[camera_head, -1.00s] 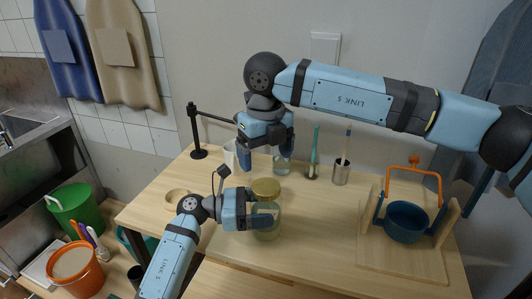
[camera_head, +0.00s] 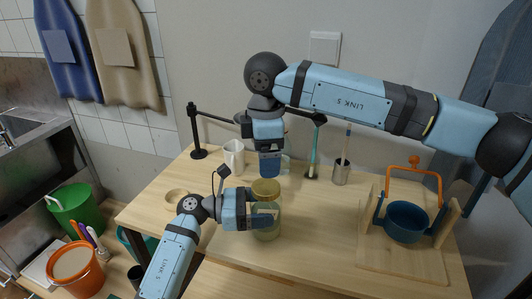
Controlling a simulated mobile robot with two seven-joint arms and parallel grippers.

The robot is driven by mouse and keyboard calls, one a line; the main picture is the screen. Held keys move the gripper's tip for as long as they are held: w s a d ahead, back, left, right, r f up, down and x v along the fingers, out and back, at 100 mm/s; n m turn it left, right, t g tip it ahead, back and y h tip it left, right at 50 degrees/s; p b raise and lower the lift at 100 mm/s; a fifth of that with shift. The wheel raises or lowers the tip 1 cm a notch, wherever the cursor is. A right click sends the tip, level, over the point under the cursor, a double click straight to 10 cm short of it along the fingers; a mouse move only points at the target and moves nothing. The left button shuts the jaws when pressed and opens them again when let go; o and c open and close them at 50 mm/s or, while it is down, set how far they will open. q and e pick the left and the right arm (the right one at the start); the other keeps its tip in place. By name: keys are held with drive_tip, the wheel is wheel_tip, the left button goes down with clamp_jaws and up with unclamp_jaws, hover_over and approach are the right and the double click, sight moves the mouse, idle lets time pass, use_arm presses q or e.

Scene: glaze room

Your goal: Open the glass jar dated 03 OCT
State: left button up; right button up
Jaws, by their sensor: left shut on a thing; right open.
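A glass jar (camera_head: 266,234) with a gold lid (camera_head: 266,187) stands upright on the wooden table. No date is readable on it. My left gripper (camera_head: 266,217) comes in from the left and is shut around the jar's body, below the lid. My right gripper (camera_head: 270,171) points down just above and behind the lid in the picture. It is open, with its fingers nearly in line so that the gap hardly shows. It seems apart from the lid. Another glass vessel (camera_head: 285,164) stands behind it, mostly hidden.
A white mug (camera_head: 233,156) and a black stand (camera_head: 195,135) are at the back left. A green-handled tool (camera_head: 314,152) and a metal cup with a brush (camera_head: 341,172) are behind right. The front table is clear.

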sight(266, 186)
drive_tip(key=shift+f+m, duration=0.15)
drive_tip(key=shift+m, duration=0.25)
wheel_tip(266, 186, down, 8)
drive_tip(key=shift+r, duration=0.15)
drive_tip(key=c, duration=1)
drive_tip(key=shift+o, duration=0.2)
